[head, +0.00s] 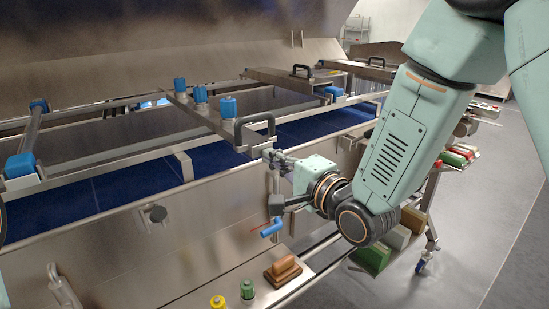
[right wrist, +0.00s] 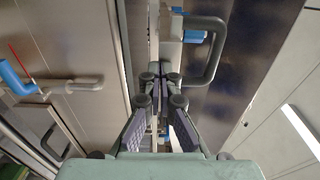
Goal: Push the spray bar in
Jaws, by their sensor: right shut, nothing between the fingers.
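The spray bar (head: 208,118) is a steel bar lying across the blue conveyor, with several blue caps (head: 228,106) on top and a dark loop handle (head: 256,128) at its near end. My right gripper (head: 268,155) is shut and empty, just below the handle at the near end of the bar. In the right wrist view the shut fingertips (right wrist: 161,78) point at the bar's end, with the handle (right wrist: 212,55) to their right. I cannot tell whether they touch the bar. My left gripper is out of view.
Steel rails and the tunnel's side wall (head: 120,255) run along the near side. A blue-handled valve (head: 271,228) is below my right gripper. A brown block (head: 283,270) and green and yellow knobs sit on a lower ledge. A trolley with coloured items stands at right.

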